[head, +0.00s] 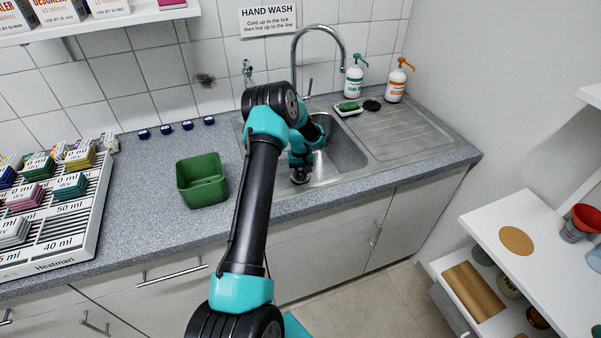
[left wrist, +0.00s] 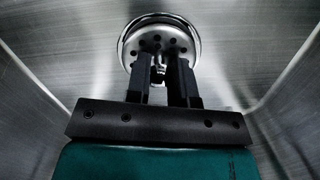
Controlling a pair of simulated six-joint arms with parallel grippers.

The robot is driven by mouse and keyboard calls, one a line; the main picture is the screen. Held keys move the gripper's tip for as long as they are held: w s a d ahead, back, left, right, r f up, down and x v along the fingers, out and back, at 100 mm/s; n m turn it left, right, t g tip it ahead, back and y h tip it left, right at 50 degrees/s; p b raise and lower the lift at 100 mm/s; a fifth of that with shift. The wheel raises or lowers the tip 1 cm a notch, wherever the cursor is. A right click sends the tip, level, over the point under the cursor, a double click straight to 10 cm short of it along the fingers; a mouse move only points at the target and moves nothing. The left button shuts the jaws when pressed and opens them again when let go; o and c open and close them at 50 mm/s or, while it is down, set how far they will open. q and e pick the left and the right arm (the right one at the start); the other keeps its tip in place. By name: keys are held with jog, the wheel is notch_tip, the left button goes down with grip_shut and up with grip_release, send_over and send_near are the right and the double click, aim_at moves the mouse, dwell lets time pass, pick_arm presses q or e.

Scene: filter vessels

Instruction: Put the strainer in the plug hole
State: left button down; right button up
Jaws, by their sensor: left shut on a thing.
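The strainer (left wrist: 163,42) is a round, shiny metal disc with several dark holes and a small centre knob. It lies ahead of my left gripper (left wrist: 160,68) in the left wrist view, with the two black fingers shut on its knob. A chrome ring shows around the strainer's edge, probably the plug hole rim; I cannot tell whether the strainer sits down in it or just above. In the head view my left gripper (head: 300,176) reaches down into the steel sink basin (head: 345,160), and my arm covers part of it. My right gripper is not in view.
The basin walls stand close on both sides of my left gripper. A curved tap (head: 318,30) rises behind. A green tub (head: 202,181) stands left of the sink.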

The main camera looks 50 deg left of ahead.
pick_arm(q)
jog(key=shift+f, duration=0.15)
jog(key=c, duration=1)
grip_release()
notch_tip(320, 180, up, 12)
jog(key=a, duration=0.1)
jog(key=shift+w, duration=0.4)
